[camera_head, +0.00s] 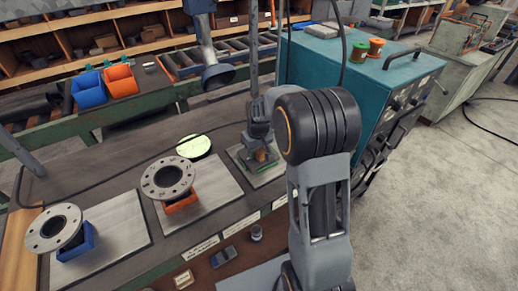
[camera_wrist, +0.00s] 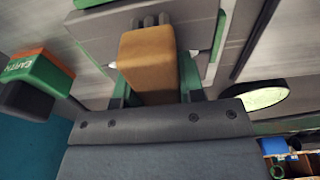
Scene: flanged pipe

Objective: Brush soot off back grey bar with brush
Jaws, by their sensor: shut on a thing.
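My gripper (camera_head: 260,148) is low over the small grey plate (camera_head: 275,174) at the far right end of the bench. In the wrist view its green fingers (camera_wrist: 153,92) are shut on the brush, whose brown wooden block (camera_wrist: 149,58) points away from the camera. Beyond the block is a grey metal piece (camera_wrist: 95,38) with short dark rounded parts beside it. I cannot tell which part is the back grey bar. The brush's bristles and any soot are hidden or too small to see, and I cannot tell whether the brush touches metal.
Two flanged pipes stand on plates, one in an orange holder (camera_head: 182,203), one in a blue holder (camera_head: 76,243). A pale green disc (camera_head: 194,146) lies behind. A teal cabinet (camera_head: 385,85) stands close on the right. An earth clamp (camera_wrist: 40,72) shows in the wrist view.

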